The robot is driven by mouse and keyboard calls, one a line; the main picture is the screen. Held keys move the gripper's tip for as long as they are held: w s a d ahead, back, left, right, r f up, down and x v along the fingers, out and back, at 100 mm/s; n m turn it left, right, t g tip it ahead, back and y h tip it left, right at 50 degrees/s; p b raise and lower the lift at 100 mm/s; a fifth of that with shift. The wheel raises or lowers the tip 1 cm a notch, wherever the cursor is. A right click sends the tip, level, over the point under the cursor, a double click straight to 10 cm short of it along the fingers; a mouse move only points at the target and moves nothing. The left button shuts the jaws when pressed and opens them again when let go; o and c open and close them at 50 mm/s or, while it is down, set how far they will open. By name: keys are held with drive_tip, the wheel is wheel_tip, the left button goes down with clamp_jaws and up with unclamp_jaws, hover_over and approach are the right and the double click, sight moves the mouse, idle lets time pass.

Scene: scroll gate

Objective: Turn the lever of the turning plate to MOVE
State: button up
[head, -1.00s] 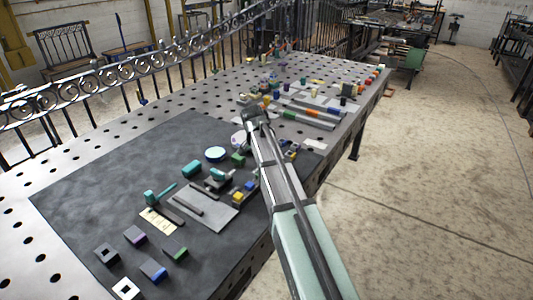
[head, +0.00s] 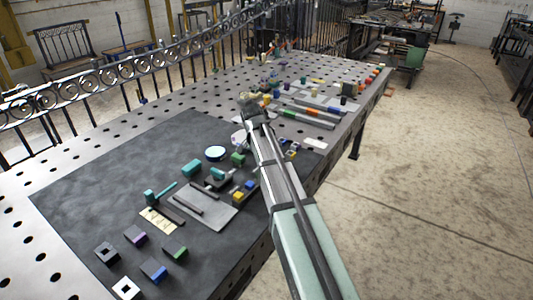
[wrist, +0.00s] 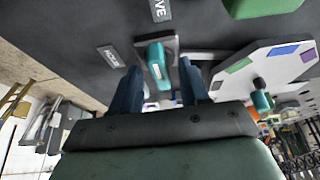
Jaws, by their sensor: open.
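In the wrist view a teal lever (wrist: 157,60) stands on a small grey base (wrist: 172,45) between my open fingers. My gripper (wrist: 160,68) has one dark finger on each side of it; contact cannot be told. The MOVE label (wrist: 160,10) lies above the lever, and a second label (wrist: 111,56) lies to its left. The white turning plate (wrist: 240,72) with coloured patches and a small teal knob is at the right. In the head view my gripper (head: 251,104) is beyond the plate (head: 239,139), and my arm hides the lever.
A green block (head: 238,159) lies near the plate, with a round teal-rimmed disc (head: 215,153) to its left. A grey panel (head: 212,212), a teal hammer-like piece (head: 152,197) and several small blocks occupy the dark mat (head: 85,190). More coloured parts stand on the far table.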

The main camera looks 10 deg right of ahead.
drive_tip(key=v, duration=1.3)
drive_tip(key=shift+s+r, duration=0.2)
drive_tip(key=shift+r, duration=0.05)
drive_tip(key=shift+a, duration=0.15)
